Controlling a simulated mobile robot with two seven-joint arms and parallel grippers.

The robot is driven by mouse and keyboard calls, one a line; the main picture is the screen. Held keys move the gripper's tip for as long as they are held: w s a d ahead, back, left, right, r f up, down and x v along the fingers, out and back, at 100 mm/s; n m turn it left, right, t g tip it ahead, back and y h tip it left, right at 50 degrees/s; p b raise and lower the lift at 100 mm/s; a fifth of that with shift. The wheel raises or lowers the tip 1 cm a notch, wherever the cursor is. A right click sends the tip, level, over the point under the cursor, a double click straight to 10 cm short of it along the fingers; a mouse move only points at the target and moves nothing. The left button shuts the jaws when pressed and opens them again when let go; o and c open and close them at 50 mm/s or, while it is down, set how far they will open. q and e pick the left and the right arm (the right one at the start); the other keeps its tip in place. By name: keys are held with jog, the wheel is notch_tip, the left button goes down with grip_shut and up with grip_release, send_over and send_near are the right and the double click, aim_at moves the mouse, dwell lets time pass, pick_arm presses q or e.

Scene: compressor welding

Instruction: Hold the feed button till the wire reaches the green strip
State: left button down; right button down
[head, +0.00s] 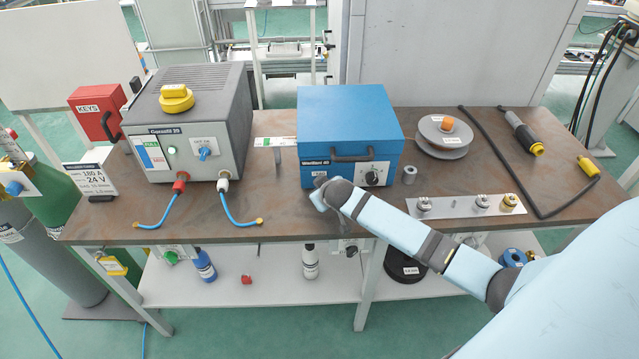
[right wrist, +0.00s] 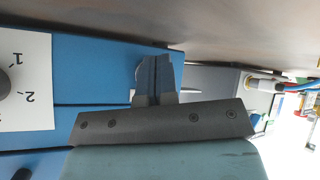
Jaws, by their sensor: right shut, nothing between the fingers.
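The blue wire feeder box (head: 350,125) stands on the middle of the table, with a handle and a dial on its front. My right gripper (head: 320,186) is at the lower left of that front, below a small label. In the right wrist view my right gripper (right wrist: 155,68) is shut and empty, its tips at the blue face. A pale round edge (right wrist: 138,72) shows beside the fingers, perhaps the feed button; the rest is hidden. A small strip with green and red marks (head: 275,142) lies left of the box. I cannot make out the wire. My left gripper is not in view.
A grey power source (head: 190,120) with blue cables stands at the left. A wire spool (head: 443,138), a small grey cylinder (head: 410,174), a plate with fittings (head: 470,206) and a torch (head: 522,130) with its dark cable are on the right of the table.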

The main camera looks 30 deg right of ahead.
jog(key=shift+w+d, duration=0.25)
jog(key=shift+w, duration=0.15)
dwell(1.9)
dwell(2.0)
jog(key=shift+s+a+p, duration=0.45)
jog(key=shift+s+p, duration=0.25)
jog(key=shift+s, duration=0.05)
jog(key=shift+s+a+p, duration=0.4)
jog(key=shift+s+p, duration=0.15)
jog(key=shift+s+a+r+p, duration=0.1)
jog(key=shift+s+a+p, duration=0.4)
jog(key=shift+s, duration=0.25)
jog(key=shift+s+a+p, duration=0.4)
jog(key=shift+s+a, duration=0.05)
jog(key=shift+s, duration=0.4)
